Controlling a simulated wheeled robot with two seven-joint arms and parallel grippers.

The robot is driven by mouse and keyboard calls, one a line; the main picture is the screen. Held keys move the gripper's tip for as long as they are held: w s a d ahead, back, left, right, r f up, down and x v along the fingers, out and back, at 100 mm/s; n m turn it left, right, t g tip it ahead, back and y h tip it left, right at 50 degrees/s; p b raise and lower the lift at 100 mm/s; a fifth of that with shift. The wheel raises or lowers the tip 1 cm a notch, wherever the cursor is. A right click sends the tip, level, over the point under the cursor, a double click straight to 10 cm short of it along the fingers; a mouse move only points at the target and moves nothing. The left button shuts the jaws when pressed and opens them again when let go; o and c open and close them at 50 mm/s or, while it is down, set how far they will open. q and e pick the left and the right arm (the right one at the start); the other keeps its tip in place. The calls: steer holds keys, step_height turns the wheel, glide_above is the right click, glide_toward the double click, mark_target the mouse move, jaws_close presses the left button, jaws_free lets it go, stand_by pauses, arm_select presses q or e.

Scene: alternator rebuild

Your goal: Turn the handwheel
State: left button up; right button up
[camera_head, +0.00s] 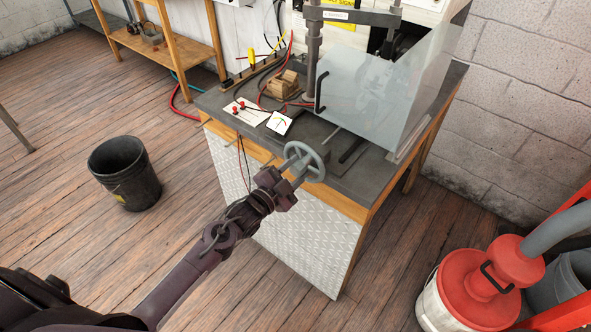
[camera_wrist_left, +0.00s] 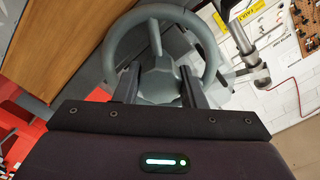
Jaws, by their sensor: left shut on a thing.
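The grey handwheel (camera_head: 306,161) is mounted at the front edge of the workbench, with a round rim, spokes and a central hub. In the left wrist view the handwheel (camera_wrist_left: 158,82) fills the upper middle, its hub between the fingers. My left gripper (camera_head: 288,178) reaches it from the front left. In the left wrist view the left gripper (camera_wrist_left: 158,92) has its two dark fingers on either side of the hub, shut on the handwheel. The exact finger contact is partly hidden by the fingers. My right gripper is not in view.
The dark-topped workbench (camera_head: 228,112) carries a clear guard (camera_head: 375,95), a small meter (camera_head: 279,122) and wooden blocks (camera_head: 281,84). A black bucket (camera_head: 125,172) stands on the floor at left. A red-topped vacuum (camera_head: 480,283) stands at lower right.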

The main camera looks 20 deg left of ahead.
arm_select(q)
steer(key=o, duration=1)
steer(key=shift+s, duration=0.1)
steer(key=shift+s+a+f, duration=0.1)
steer(key=shift+s+a, duration=0.05)
steer(key=shift+s, duration=0.15)
steer(key=b+v, duration=0.1)
steer(key=v, duration=0.6)
